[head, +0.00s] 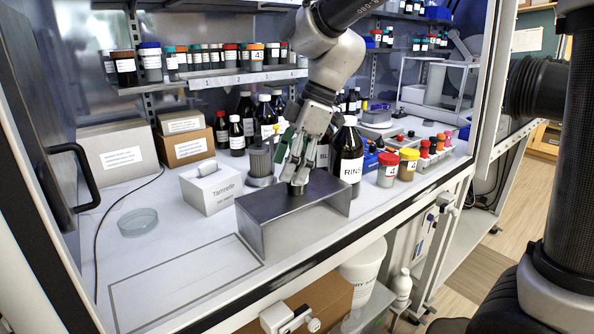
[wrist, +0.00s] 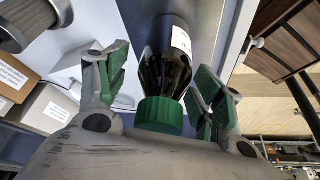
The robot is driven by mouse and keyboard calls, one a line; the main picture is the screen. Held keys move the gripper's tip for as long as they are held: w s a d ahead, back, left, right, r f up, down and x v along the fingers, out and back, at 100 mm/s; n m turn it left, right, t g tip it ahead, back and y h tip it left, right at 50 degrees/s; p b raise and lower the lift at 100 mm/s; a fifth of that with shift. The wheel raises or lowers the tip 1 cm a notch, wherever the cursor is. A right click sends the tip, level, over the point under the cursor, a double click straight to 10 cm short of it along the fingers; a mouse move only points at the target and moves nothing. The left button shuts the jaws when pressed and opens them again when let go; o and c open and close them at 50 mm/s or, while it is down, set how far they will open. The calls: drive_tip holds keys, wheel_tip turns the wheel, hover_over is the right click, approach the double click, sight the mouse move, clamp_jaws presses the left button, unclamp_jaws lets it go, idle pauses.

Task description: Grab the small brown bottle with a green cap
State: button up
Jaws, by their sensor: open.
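The small brown bottle (wrist: 166,68) has a green cap (wrist: 160,115) and a white label, and stands between the fingers of my gripper (wrist: 162,80) in the wrist view. The fingers with green pads are spread on both sides of it, and I see gaps beside the cap. In the head view my gripper (head: 299,166) points down over a grey metal riser (head: 265,222) on the bench. The fingers there hide most of the bottle; a dark bit shows low between them on the riser top.
A large brown bottle labelled RINS (head: 348,160) stands just right of my gripper. A metal cylinder (head: 260,165) and a white Tamrelle box (head: 211,188) are at the left. Several dark bottles stand behind. A glass dish (head: 138,222) lies left; the front-left bench is clear.

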drive_tip(key=c, duration=1.1)
drive_tip(key=shift+c, duration=0.2)
